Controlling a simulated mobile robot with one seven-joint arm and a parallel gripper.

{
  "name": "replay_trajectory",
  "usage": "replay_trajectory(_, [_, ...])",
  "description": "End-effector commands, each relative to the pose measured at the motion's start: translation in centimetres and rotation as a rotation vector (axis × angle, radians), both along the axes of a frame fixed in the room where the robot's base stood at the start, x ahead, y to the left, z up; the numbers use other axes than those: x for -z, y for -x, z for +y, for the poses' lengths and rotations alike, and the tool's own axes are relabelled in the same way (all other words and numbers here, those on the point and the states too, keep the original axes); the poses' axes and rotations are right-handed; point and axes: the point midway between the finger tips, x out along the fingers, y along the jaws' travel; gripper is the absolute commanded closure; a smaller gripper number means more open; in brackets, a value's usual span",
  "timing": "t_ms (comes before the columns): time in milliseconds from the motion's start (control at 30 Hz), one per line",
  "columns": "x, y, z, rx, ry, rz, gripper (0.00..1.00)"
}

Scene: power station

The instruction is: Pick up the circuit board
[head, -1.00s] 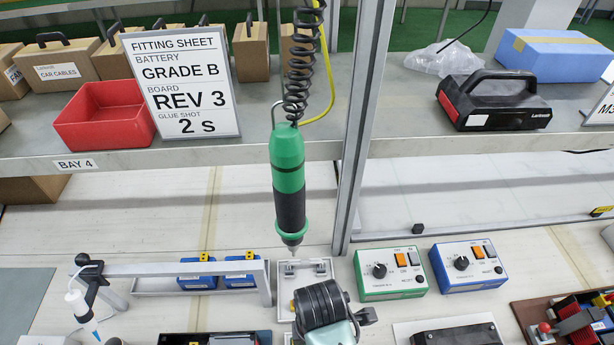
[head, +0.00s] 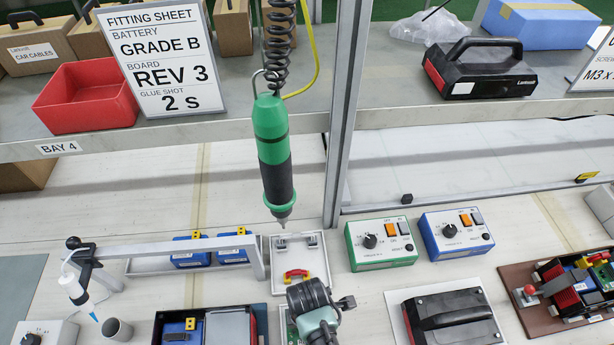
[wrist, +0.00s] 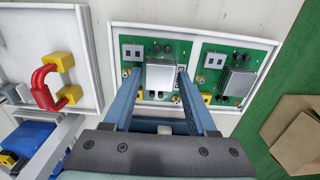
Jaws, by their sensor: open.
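In the wrist view, two green circuit boards lie side by side in a white-rimmed tray (wrist: 113,45). The left board (wrist: 133,75) carries a silver block and a printed marking that ends in what looks like a 3. The right board (wrist: 212,70) has a similar silver block; its marking is hidden. My gripper (wrist: 157,76) is open over the left board, with one finger on each side of its silver block. I cannot tell whether the fingertips touch the board. In the head view my wrist (head: 316,305) hides most of the tray.
A white fixture with a red and yellow clamp (head: 297,275) is beside the tray. A green screwdriver (head: 274,160) hangs above it. Green (head: 380,243) and blue (head: 456,235) control boxes stand to the right. The fitting sheet (head: 160,60) reads REV 3.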

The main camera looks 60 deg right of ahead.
Motion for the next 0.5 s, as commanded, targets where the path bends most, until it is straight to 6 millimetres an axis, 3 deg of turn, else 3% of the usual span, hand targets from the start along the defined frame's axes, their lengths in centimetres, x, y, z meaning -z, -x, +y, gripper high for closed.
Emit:
replay_trajectory(167, [-0.02,-0.01,-0.02,0.0,0.0,0.0,0.44])
replay_trajectory(400, [-0.04,0.0,-0.01,0.0,0.0,0.0,0.88])
replay_trajectory(500, [-0.04,0.0,-0.01,0.0,0.0,0.0,1.0])
